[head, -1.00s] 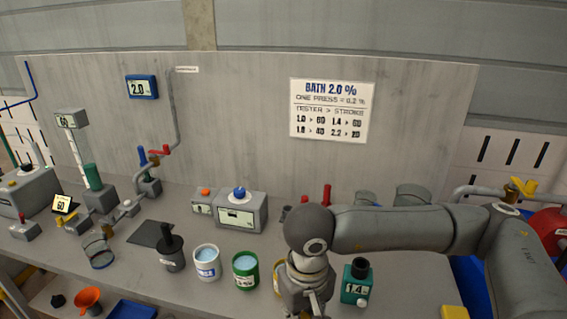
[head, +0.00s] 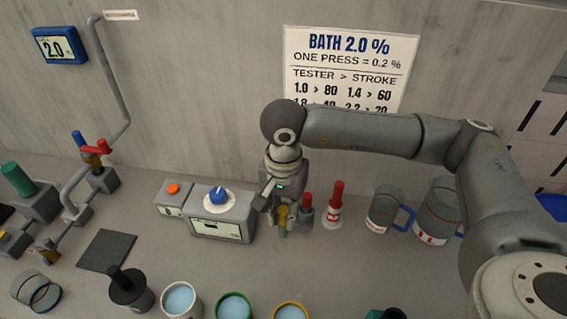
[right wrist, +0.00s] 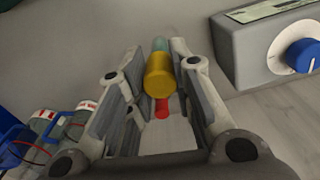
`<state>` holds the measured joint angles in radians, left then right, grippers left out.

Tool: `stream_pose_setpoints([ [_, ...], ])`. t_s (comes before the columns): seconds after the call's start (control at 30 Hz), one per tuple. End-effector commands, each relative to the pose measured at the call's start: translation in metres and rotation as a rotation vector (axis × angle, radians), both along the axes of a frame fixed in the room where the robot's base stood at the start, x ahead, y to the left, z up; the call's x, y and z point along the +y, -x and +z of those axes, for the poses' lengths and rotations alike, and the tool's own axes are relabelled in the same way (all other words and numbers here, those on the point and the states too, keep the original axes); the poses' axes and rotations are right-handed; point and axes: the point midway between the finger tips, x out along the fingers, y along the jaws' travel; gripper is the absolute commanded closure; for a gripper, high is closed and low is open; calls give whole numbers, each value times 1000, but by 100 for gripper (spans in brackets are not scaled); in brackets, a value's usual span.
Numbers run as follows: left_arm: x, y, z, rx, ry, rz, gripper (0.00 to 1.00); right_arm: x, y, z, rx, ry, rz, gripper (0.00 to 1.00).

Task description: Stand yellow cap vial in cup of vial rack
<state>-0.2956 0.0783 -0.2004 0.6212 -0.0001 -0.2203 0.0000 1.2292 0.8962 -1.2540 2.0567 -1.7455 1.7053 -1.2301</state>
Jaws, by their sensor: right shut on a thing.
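My right gripper (head: 282,212) is shut on the yellow cap vial (head: 283,216), near the grey tester box's right side. The vial's yellow cap is up and its greenish body points down. In the right wrist view the yellow cap (right wrist: 159,76) sits between the two fingers (right wrist: 160,80), with a bit of teal body beyond it. I cannot tell whether the vial's lower end touches anything. A red-topped piece (head: 306,201) stands just right of the gripper. I cannot make out the vial rack's cup; the gripper may hide it. My left gripper is not in view.
A grey box with a blue knob (head: 218,196) stands close left of the gripper. Open pots (head: 180,299) (head: 234,306) line the front. The bench between is clear.

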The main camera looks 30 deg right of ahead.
Motion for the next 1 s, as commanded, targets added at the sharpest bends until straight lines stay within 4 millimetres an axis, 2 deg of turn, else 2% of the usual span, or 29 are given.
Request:
stream_pose_setpoints([
  [0.4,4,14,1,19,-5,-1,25,-26,-62,1,0,-2,-1001,100],
  [0.7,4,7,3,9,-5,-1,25,-49,-97,0,6,-2,-1684,100],
  [0.83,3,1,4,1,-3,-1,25,-56,-107,-1,10,1,-1897,100],
  [1.0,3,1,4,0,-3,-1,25,-61,-113,-1,13,3,-2045,100],
])
